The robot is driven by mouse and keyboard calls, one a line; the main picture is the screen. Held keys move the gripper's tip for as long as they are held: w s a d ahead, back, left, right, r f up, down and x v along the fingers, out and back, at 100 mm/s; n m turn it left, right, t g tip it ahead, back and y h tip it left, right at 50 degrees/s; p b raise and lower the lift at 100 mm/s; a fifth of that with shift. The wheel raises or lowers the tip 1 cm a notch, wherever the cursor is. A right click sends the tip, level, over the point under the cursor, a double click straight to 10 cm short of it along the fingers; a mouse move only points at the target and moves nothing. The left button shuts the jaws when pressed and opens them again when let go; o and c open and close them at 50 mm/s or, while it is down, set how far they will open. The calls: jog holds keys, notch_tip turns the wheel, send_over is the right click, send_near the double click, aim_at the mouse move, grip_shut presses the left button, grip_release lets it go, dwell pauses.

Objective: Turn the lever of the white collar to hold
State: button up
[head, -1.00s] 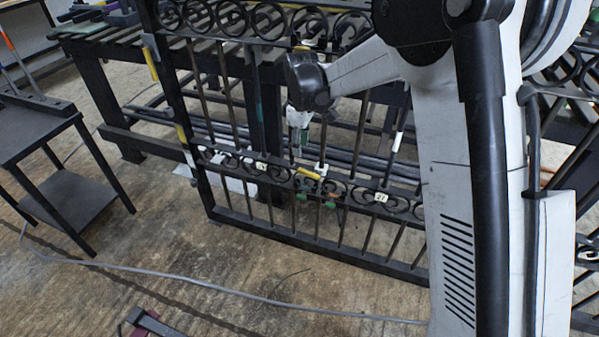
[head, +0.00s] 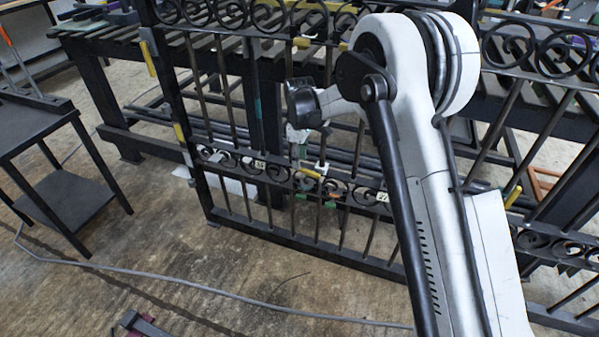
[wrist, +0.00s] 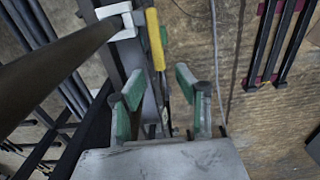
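The white collar (wrist: 116,20) sits on a bar of the gate at the upper left of the wrist view. Its yellow lever (wrist: 155,39) stands out beside it. In the head view the lever (head: 310,173) is small, by the lower scroll band, next to the white collar (head: 318,166). My gripper (wrist: 160,82) is open, with green-padded fingers on either side of the line of the lever. The lever's near end shows between the fingertips, not gripped; its depth relative to them is unclear. In the head view my gripper (head: 302,150) is just above the lever, partly hidden by my wrist.
The black scroll gate (head: 290,237) crosses the view, with other yellow, white and green fittings. A slatted bench (head: 98,92) stands behind it. A black side table (head: 35,125) is at left. A grey cable (head: 200,288) crosses the open floor in front.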

aim_at(309, 172)
jog(key=shift+f+b, duration=0.65)
jog(key=shift+f, duration=1.55)
grip_shut()
